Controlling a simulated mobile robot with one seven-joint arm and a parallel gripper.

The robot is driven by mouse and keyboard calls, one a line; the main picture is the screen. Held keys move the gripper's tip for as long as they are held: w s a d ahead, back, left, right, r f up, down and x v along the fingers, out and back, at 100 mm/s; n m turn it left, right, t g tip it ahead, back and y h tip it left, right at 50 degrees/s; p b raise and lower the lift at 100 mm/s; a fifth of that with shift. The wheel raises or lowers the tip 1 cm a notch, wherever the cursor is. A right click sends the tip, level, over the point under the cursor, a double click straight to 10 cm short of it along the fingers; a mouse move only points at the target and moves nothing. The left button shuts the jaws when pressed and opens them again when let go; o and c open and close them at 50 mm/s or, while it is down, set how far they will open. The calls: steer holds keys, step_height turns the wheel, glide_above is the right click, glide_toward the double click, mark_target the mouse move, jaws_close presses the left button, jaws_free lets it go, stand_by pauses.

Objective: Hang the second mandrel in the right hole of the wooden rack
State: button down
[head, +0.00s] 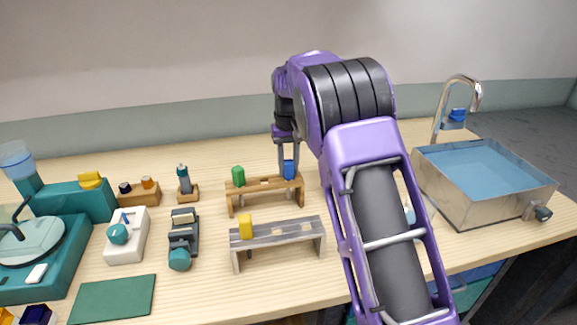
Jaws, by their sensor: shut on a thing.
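The wooden rack (251,189) stands on the table in the head view, a brown bar on legs. A green-handled piece (238,176) stands upright at its left end. My gripper (288,158) is over the rack's right end, pointing down, shut on a blue-handled mandrel (289,170). The blue handle is upright at the right end of the bar. I cannot tell whether it rests on the bar or hangs just above it. The mandrel's rod below the handle is not clearly visible.
A grey rack (280,236) with a yellow-handled piece (245,227) stands in front of the wooden rack. A metal water basin (470,211) with a tap is at right. Small devices and a green mat (112,300) are at left. My arm covers the table right of the racks.

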steer(key=c, duration=0.5)
jaws_free()
